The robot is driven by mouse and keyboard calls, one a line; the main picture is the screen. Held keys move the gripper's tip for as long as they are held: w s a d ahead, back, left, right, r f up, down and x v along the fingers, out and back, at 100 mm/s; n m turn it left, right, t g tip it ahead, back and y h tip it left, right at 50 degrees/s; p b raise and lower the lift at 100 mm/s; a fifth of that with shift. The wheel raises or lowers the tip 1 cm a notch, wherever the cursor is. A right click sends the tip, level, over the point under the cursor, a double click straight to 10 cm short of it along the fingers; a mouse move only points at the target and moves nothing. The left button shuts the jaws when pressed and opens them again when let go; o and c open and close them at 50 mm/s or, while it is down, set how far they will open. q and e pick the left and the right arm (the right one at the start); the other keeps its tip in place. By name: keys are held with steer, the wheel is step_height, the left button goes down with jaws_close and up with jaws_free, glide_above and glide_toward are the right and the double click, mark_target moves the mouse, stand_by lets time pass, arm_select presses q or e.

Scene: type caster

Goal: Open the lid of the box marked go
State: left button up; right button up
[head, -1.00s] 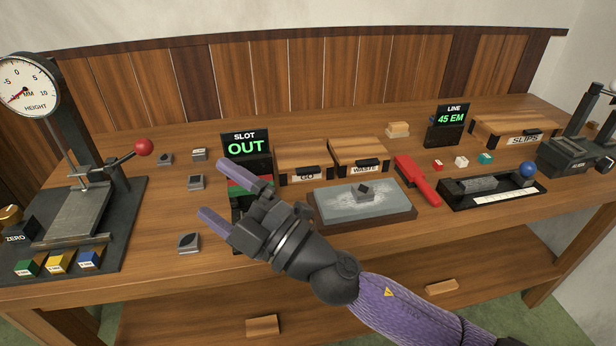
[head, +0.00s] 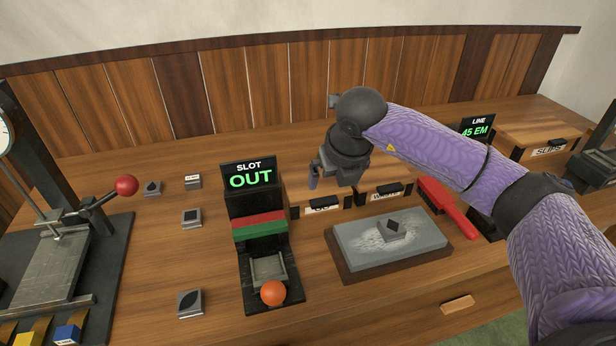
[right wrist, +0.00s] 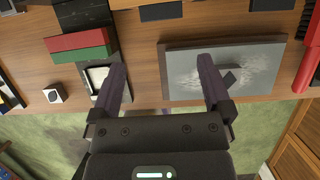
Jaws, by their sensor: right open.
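The GO box is a wooden box (head: 300,187) with a black front, behind the grey stone slab in the head view. My right gripper (head: 330,177) is above it and covers much of its top; its label is only partly readable. The lid looks closed, as far as it shows. In the right wrist view, a dark front piece (right wrist: 160,11), likely the box's handle or label, shows at the top edge. There the right gripper (right wrist: 163,66) is open, with nothing between its fingers. My left gripper is not in view.
The WASTE box (head: 388,190) stands just right of the GO box. The slot stand (head: 253,205) with an orange ball (head: 273,292) is on the left. The stone slab (head: 356,245) lies in front, with a red-handled brush (head: 450,208) on its right.

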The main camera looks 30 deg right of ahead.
mark_target(325, 202)
steer(key=b+x, duration=0.3)
steer(key=x, duration=0.6)
steer(key=shift+w+d, duration=0.1)
steer(key=shift+w+f, duration=0.2)
steer(key=shift+f, duration=0.15)
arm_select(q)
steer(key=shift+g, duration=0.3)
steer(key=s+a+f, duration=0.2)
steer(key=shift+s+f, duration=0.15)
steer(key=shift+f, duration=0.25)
arm_select(e)
steer(key=shift+c, duration=0.7)
steer(key=c, duration=0.7)
jaws_close()
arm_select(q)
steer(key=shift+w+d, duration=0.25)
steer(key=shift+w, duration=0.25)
arm_select(e)
steer(key=shift+r, duration=0.1)
